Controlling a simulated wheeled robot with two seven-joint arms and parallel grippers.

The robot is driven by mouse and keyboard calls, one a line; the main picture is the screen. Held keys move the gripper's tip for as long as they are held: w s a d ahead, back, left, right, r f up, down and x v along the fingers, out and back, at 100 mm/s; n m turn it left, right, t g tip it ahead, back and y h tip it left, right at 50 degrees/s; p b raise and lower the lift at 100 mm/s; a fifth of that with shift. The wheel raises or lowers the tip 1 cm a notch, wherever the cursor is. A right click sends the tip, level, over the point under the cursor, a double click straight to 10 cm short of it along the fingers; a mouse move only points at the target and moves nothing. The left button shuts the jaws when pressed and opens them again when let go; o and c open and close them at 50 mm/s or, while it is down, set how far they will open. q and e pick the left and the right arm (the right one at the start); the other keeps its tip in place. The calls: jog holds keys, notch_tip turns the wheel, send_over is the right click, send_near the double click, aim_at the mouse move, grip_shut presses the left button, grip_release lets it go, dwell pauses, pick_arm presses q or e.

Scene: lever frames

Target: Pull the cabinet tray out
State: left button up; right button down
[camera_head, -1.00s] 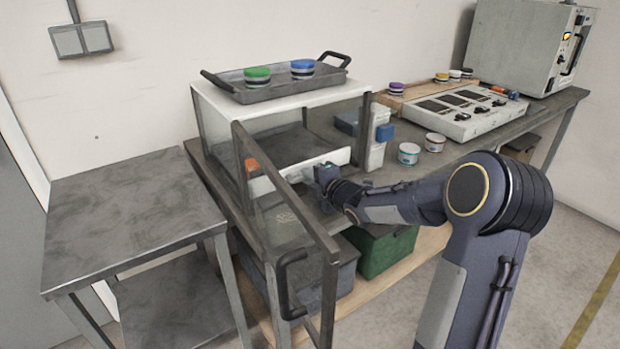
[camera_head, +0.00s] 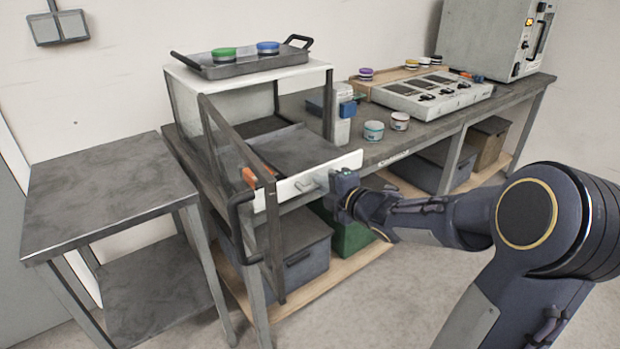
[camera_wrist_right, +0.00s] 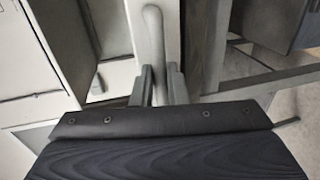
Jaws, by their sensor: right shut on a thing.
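The cabinet (camera_head: 320,82) is a white-topped box with clear sides on the workbench. Its framed door (camera_head: 237,150) stands open toward me, with a dark handle (camera_head: 240,225). The cabinet tray (camera_head: 300,150) has a dark floor and a white front, and sticks out of the cabinet past the bench's front edge. My right gripper (camera_head: 335,182) is at the tray's white front, shut on the tray's handle. In the right wrist view the pale handle (camera_wrist_right: 153,45) runs between the two fingers (camera_wrist_right: 157,85). My left gripper is not in view.
A dark tray (camera_head: 245,65) with a green and a blue tin sits on the cabinet. An orange part (camera_head: 250,178) shows by the door. A lower grey table (camera_head: 105,190) with a bare top stands at the left. Tins (camera_head: 373,131) and a control panel (camera_head: 432,92) occupy the bench at right.

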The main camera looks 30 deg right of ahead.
jog(key=shift+f+v, duration=0.2)
jog(key=shift+v, duration=0.95)
jog(key=shift+f+v, duration=0.2)
jog(key=shift+v, duration=0.9)
jog(key=shift+s, duration=0.1)
jog(key=c, duration=1.5)
grip_release()
jog(key=shift+o, duration=0.2)
jog(key=p+v, duration=0.2)
jog(key=v, duration=0.5)
jog(key=shift+s, duration=0.35)
jog(key=shift+r, duration=0.1)
